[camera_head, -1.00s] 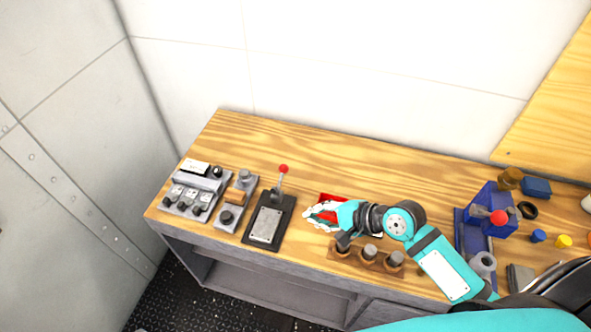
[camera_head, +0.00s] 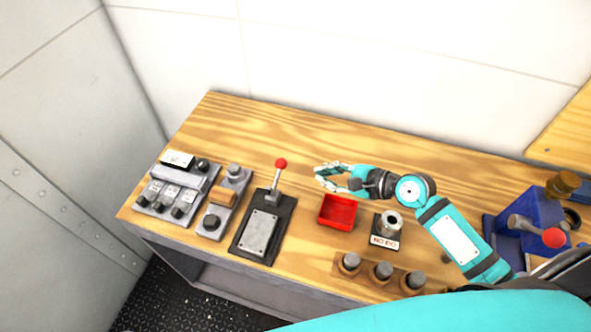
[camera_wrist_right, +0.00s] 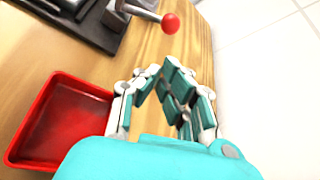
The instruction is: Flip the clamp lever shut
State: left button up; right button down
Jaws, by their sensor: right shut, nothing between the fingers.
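The clamp is a dark base with a grey plate (camera_head: 261,231) and an upright lever with a red ball knob (camera_head: 281,163), on the left half of the bench. The lever stands up from the far end of the plate. In the right wrist view the red knob (camera_wrist_right: 170,23) and its grey arm show at the top. My right gripper (camera_head: 320,174) is shut and empty, to the right of the knob and apart from it, above the bench. Its fingers also show in the right wrist view (camera_wrist_right: 160,75). My left gripper is not in view.
A red tray (camera_head: 338,226) lies just below my right gripper. A round holder with a label (camera_head: 385,240) and a wooden rack of pegs (camera_head: 378,276) stand nearby. Switch boxes (camera_head: 175,190) sit at the left. A blue vise-like device (camera_head: 540,215) is at the right.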

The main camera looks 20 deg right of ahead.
aim_at(276, 176)
jog(key=shift+s+r, duration=0.1)
jog(key=shift+s+a, duration=0.1)
jog(key=shift+a, duration=0.1)
jog(key=p+x, duration=0.1)
jog(key=x, duration=0.9)
jog(key=shift+d, duration=0.1)
